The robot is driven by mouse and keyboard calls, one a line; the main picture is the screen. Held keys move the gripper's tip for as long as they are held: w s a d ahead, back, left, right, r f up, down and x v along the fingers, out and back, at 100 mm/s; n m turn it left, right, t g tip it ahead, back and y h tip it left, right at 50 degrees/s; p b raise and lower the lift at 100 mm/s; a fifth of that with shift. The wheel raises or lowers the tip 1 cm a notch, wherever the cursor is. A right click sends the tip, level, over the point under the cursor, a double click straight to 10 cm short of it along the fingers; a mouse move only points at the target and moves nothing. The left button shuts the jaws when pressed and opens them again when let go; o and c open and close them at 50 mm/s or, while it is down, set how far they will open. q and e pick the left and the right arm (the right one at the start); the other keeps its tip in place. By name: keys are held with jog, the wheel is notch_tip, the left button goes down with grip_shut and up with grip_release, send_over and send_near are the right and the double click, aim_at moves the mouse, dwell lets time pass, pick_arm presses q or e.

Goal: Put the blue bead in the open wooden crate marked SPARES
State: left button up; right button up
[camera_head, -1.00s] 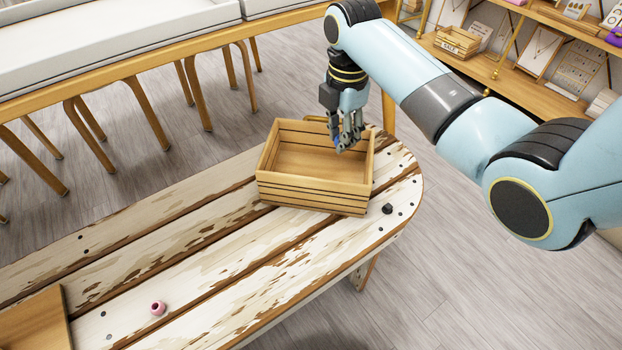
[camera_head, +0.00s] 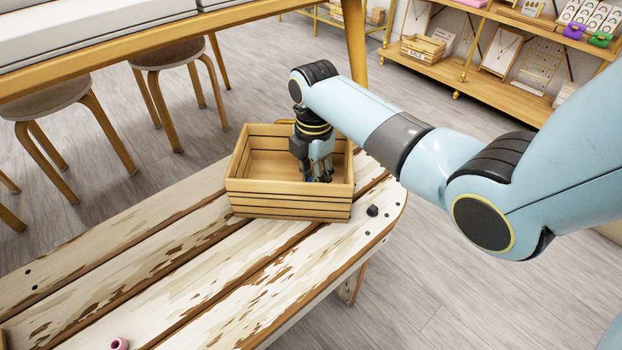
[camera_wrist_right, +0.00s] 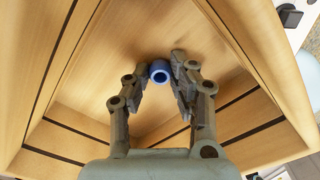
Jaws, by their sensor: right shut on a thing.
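The open wooden crate (camera_head: 285,203) stands on the weathered plank table; no lettering is readable on the sides I see. My right gripper (camera_head: 318,176) reaches down inside the crate, near its right end. In the right wrist view, the blue bead (camera_wrist_right: 158,70) sits between the tips of the right gripper (camera_wrist_right: 162,78), which is shut on it. The crate's slatted walls (camera_wrist_right: 75,145) surround it there. Whether the bead touches the crate floor I cannot tell. In the head view the bead is barely visible at the fingertips. My left gripper is not in view.
A small black bead (camera_head: 373,211) lies on the plank table (camera_head: 200,255) just right of the crate. A pink bead (camera_head: 120,343) lies at the near left. Stools (camera_head: 55,95) and wall shelves (camera_head: 500,80) stand behind. The table's middle is clear.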

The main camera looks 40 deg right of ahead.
jog(key=shift+r, duration=0.1)
jog(key=o, duration=0.8)
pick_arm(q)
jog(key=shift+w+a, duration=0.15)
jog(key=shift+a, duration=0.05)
pick_arm(e)
jog(key=shift+r, duration=0.3)
pick_arm(q)
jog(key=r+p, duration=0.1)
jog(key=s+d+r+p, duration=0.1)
jog(key=p, duration=0.1)
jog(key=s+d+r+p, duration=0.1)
jog(key=p, duration=0.1)
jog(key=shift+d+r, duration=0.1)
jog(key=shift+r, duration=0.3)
pick_arm(e)
notch_tip(320, 180, up, 11)
jog(key=shift+r, duration=0.2)
